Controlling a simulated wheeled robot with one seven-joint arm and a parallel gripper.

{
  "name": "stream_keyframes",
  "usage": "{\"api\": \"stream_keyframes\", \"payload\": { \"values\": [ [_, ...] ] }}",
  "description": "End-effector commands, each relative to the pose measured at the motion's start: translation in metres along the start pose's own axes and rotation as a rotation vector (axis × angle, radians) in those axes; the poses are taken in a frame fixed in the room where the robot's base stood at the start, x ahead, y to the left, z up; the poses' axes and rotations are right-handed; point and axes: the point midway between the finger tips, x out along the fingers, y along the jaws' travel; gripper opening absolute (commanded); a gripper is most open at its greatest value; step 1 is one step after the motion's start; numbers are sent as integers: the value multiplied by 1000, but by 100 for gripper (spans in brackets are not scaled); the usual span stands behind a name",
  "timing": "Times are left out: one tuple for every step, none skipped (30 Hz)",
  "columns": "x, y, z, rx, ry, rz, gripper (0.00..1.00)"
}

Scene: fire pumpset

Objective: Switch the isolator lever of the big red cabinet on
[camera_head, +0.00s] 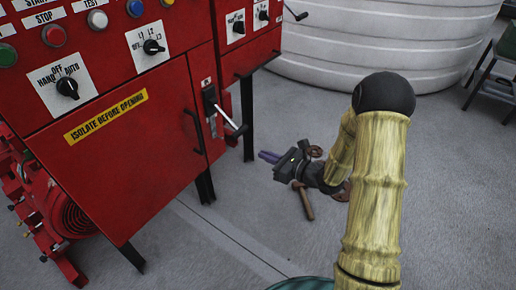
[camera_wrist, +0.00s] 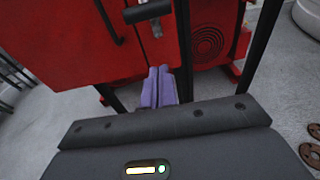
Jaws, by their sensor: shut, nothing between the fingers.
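The big red cabinet (camera_head: 130,160) fills the left of the head view and carries a yellow "ISOLATE BEFORE OPENING" label (camera_head: 106,116). Its isolator lever (camera_head: 228,118) is a pale rod with a dark end, sticking out from a black plate at the cabinet's right edge and slanting down to the right. My gripper (camera_head: 268,157) has purple fingers, closed together and empty. It is right of and below the lever in the head view, apart from it. The fingers also show in the wrist view (camera_wrist: 158,88).
A second red cabinet (camera_head: 250,40) stands behind on black legs. A large white ribbed tank (camera_head: 380,40) is at the back. The floor right of the cabinet is mostly clear.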

Motion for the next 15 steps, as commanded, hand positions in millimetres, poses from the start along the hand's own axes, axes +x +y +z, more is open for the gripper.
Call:
{"api": "stream_keyframes", "payload": {
  "values": [
    [7, 2, -1, -1, -1, 5, 0],
    [11, 2, -1, -1, -1, 5, 0],
    [17, 2, -1, -2, -1, 6, 0],
    [21, 2, -1, -2, -2, 6, 0],
    [26, 2, -1, -3, -2, 5, 0],
    [32, 1, -1, -2, -1, 4, 0],
    [37, 1, -2, -1, -1, 3, 0],
    [42, 0, -2, -1, -1, 2, 0],
    [49, 0, -2, -1, -1, 0, 0],
    [54, -1, -2, -2, -1, -1, 0],
    [59, -1, -2, -1, -1, -1, 0],
    [66, -2, -2, 0, -1, -3, 0],
    [71, -2, -2, 0, -1, -3, 0],
    [76, -2, -2, -1, -1, -2, 0],
    [83, -2, -2, -2, -2, -3, 0]
  ]
}}
